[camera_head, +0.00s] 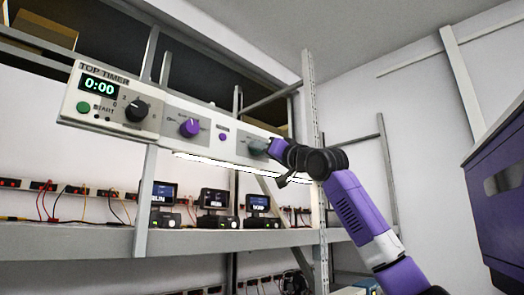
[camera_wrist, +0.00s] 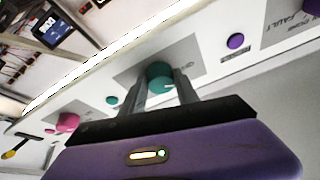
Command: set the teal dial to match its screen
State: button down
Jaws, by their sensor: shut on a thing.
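The teal dial (camera_wrist: 160,73) is a round knob on a grey plate of the white control panel. In the wrist view my gripper (camera_wrist: 160,92) has its two fingers on either side of the dial, shut on it. A pale mark shows on the dial's lower right; the lettering beside it is too small to read. In the head view the dial (camera_head: 257,147) is partly hidden by my gripper (camera_head: 269,148). Small dark screens stand on the shelf below, one on the left (camera_head: 164,193), one in the middle (camera_head: 214,199), one on the right (camera_head: 258,203); their text is hard to read.
The panel also carries a purple dial (camera_head: 189,127), a purple button (camera_head: 222,137), a black timer knob (camera_head: 137,110) and a green start button (camera_head: 84,107). The timer display (camera_head: 99,86) reads 0:00. A pink knob (camera_wrist: 68,122) and small teal button (camera_wrist: 112,100) are near my fingers.

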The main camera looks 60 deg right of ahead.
jog(key=shift+a+r+m+g+h+p, duration=0.2)
jog(key=shift+m+g+h, duration=0.45)
jog(key=shift+m, duration=1.1)
jog(key=shift+d+f+m+g+h+p, duration=0.1)
jog(key=shift+m+g+h+p, duration=0.35)
jog(key=shift+m, duration=1.35)
jog(key=shift+a+r+m+g+h+p, duration=0.15)
jog(key=shift+m+g+h, duration=0.6)
jog(key=shift+m, duration=1)
jog(key=shift+f+m, duration=0.1)
jog(key=shift+m, duration=0.2)
jog(key=c, duration=0.9)
grip_release()
jog(key=shift+d, duration=0.1)
jog(key=b+v, duration=0.3)
jog(key=v, duration=0.5)
jog(key=shift+w, duration=0.1)
